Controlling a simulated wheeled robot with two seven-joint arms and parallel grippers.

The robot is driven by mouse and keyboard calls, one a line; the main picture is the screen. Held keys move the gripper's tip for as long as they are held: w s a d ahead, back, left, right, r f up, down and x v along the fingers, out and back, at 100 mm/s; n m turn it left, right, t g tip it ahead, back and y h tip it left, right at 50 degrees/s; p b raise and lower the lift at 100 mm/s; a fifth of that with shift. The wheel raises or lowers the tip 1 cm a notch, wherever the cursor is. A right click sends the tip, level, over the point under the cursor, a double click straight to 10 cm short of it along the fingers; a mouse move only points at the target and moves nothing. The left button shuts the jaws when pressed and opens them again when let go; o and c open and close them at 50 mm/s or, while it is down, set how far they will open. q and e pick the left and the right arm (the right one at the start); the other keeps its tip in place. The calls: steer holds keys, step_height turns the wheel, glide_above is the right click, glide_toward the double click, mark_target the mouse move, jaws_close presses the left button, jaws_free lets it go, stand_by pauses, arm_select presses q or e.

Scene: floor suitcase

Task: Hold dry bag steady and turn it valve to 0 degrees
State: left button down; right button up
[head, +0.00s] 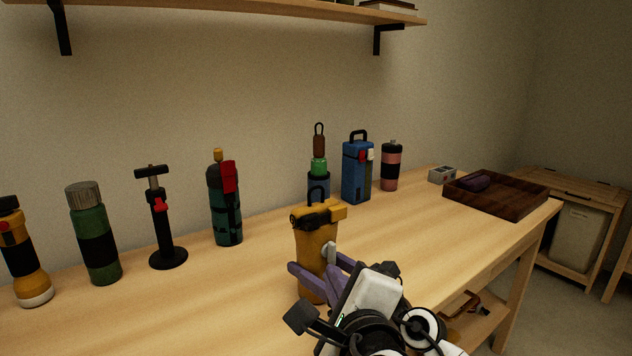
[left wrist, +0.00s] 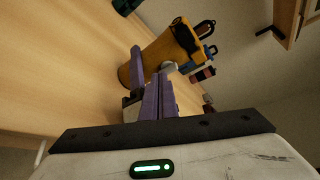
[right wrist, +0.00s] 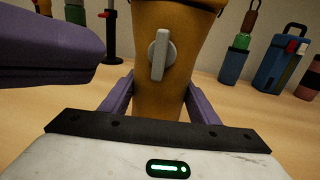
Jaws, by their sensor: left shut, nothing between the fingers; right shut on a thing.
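The yellow dry bag (head: 315,240) stands upright near the table's front edge, with a dark clip band and a black loop on top. Its grey valve lever (right wrist: 160,55) faces my grippers; in the right wrist view it is nearly vertical, and it also shows in the left wrist view (left wrist: 168,67). My right gripper (right wrist: 160,98) is shut on the bag's body below the valve, one purple finger on each side. My left gripper (left wrist: 158,82) is shut and empty, its fingertips near the valve but apart from it. Gripper bodies partly overlap in the head view.
A blue boxy bottle (head: 356,170), a green-topped bottle (head: 319,168) and a pink bottle (head: 390,165) stand behind the bag. A teal bottle (head: 226,205), pump (head: 162,220), green flask (head: 95,235) and torch (head: 22,255) stand left. A wooden tray (head: 500,192) is right.

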mark_target(331, 252)
arm_select(q)
steer(key=shift+s+d, duration=0.5)
steer(key=shift+s, duration=0.2)
steer(key=shift+w+a+r, duration=0.4)
steer(key=shift+w+r, duration=0.1)
steer(key=shift+w, duration=0.45)
steer(key=shift+w+a+r, duration=0.4)
steer(key=shift+w+r, duration=0.05)
steer(key=shift+w, duration=0.5)
steer(key=shift+w+a+r, duration=0.4)
steer(key=shift+w+r, duration=0.1)
steer(key=shift+w, duration=0.45)
steer(key=shift+w+d+f, duration=0.15)
steer(key=shift+d+f, duration=0.1)
steer(key=shift+f, duration=0.1)
steer(key=shift+d+f, duration=0.1)
steer(key=shift+f, duration=0.2)
arm_select(e)
steer(key=shift+s+a, duration=0.1)
steer(key=shift+a, duration=0.05)
